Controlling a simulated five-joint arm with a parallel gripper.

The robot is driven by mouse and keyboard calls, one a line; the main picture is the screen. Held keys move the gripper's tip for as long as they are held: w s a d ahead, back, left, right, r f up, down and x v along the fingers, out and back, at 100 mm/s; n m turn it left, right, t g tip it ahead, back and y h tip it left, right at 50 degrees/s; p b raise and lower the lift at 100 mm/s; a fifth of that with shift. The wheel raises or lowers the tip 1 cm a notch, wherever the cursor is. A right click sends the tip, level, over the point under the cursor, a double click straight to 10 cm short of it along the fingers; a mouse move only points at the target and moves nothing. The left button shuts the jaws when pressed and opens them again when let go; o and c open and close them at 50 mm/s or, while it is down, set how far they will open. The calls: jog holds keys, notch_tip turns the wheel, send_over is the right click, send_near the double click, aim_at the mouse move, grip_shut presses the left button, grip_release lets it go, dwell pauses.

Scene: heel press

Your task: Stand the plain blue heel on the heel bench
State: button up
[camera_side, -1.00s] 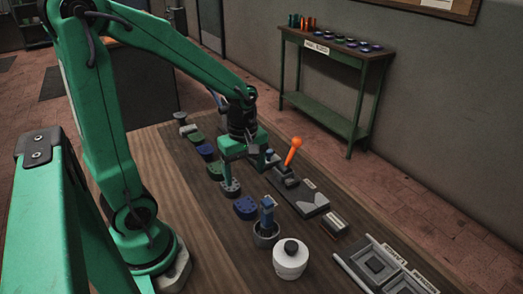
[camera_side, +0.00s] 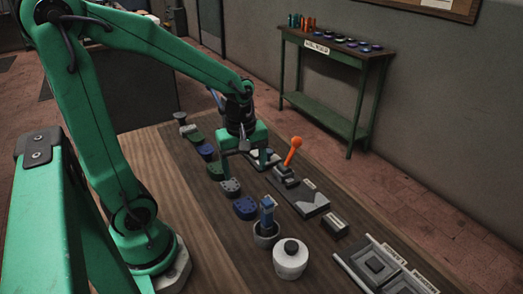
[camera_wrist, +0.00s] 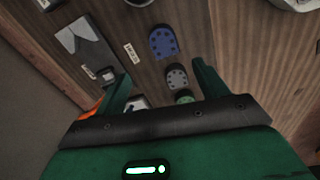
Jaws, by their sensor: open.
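A blue heel (camera_side: 245,208) with dark dots on its top lies at the near end of a row of heels; it also shows in the wrist view (camera_wrist: 162,42). A second blue heel (camera_side: 205,150), smaller in view, lies farther back; I see no dots on it at this size. A grey dotted heel (camera_side: 230,187) and a green heel (camera_side: 215,170) lie between them. My gripper (camera_side: 244,164) is open and empty above the mat, just beyond the grey heel. In the wrist view its fingers (camera_wrist: 163,76) stand wide apart. I cannot tell which part is the heel bench.
An orange-handled lever (camera_side: 293,152) stands right of my gripper. A grey plate (camera_side: 310,203), a cup with a blue-handled tool (camera_side: 267,230) and a white pot (camera_side: 290,262) with a black knob stand nearer. A two-part tray (camera_side: 378,262) is at the near right.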

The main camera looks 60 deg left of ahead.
jog(key=s+d+r+m+t, duration=0.2)
jog(key=r+m, duration=0.3)
jog(key=m, duration=0.3)
jog(key=s+d+r+m+t, duration=0.3)
jog(key=r+m, duration=0.2)
jog(key=m, duration=0.3)
jog(key=shift+r, duration=0.3)
